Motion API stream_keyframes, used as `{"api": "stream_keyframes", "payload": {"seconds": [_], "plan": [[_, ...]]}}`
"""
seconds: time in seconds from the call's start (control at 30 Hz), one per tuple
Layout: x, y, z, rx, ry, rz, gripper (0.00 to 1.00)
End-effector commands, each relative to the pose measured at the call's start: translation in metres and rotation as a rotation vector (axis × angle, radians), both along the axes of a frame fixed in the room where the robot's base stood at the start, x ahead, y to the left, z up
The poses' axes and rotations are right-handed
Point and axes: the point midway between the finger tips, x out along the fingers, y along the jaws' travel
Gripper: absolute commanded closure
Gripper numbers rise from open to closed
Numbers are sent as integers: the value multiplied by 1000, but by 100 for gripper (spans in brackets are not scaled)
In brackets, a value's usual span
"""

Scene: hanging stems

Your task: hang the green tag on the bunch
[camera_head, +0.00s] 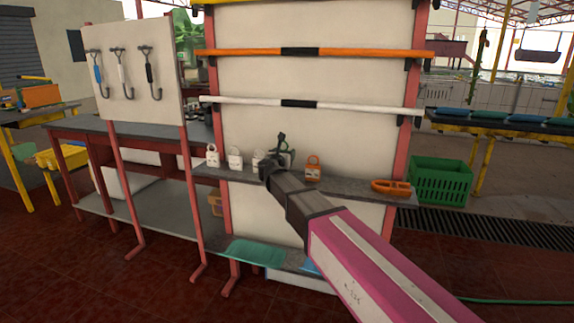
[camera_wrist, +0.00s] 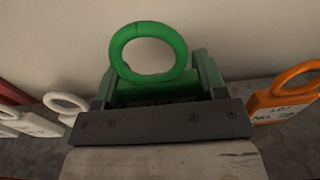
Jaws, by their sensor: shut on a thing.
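The green tag shows in the wrist view as a thick green ring (camera_wrist: 176,68) standing up between the jaws. Its lower body is mostly hidden by my gripper (camera_wrist: 154,84). My gripper is shut on the tag, close to the grey shelf and the pale panel behind. In the head view my gripper (camera_head: 280,150) is in front of the shelf, and the tag is too small and covered to make out clearly. A green mass (camera_head: 187,36) hangs behind the hook board at the upper left; I cannot tell whether it is the bunch.
White tags (camera_head: 235,157) and an orange tag (camera_head: 313,168) stand on the grey shelf (camera_head: 350,182) either side of my gripper. Orange (camera_head: 360,53) and white (camera_head: 350,107) bars cross the panel above. A board with hooks (camera_head: 135,70) is at left, a green crate (camera_head: 440,180) at right.

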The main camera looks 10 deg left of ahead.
Motion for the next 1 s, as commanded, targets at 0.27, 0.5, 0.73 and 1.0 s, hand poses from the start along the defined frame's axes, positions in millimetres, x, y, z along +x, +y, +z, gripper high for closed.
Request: {"api": "stream_keyframes", "payload": {"seconds": [0.27,0.5,0.73,1.0], "plan": [[15,-10,-13,0,0,1,70],[15,-9,-40,-1,1,1,70],[14,-9,-46,0,-1,1,70],[14,-9,-50,0,0,1,70]]}}
